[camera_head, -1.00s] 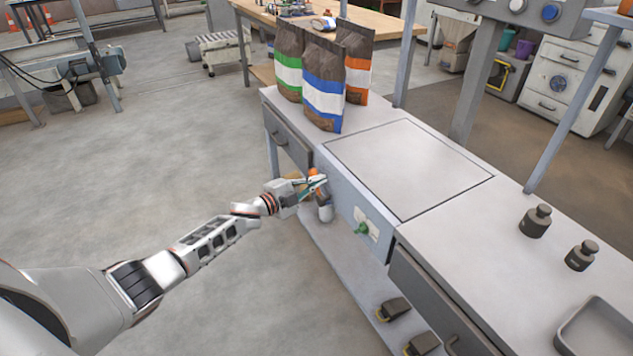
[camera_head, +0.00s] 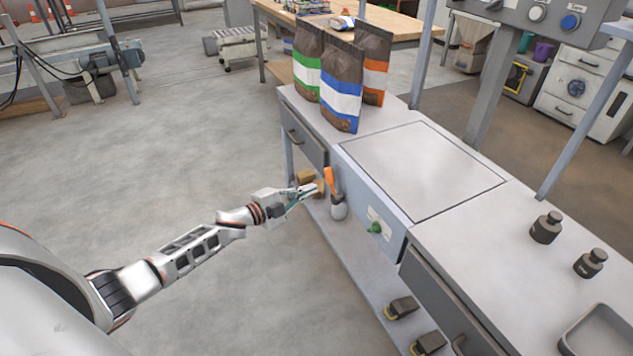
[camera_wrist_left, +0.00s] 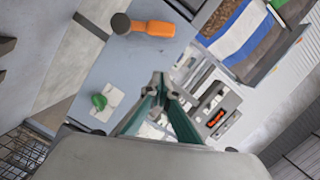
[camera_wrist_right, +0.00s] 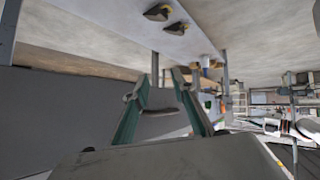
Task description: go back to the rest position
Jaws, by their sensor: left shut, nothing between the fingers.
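My left gripper (camera_head: 314,187) is at the end of my outstretched left arm, in front of the bench's left part and below its top. It is shut and empty; its fingertips meet in the left wrist view (camera_wrist_left: 160,78).
The bench (camera_head: 520,215) carries several printed bags (camera_head: 341,90), two dark weights (camera_head: 546,227) and a grey tray (camera_head: 598,335). A green knob (camera_head: 376,227) sticks out of its front. Pedals (camera_head: 400,307) sit on the low shelf.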

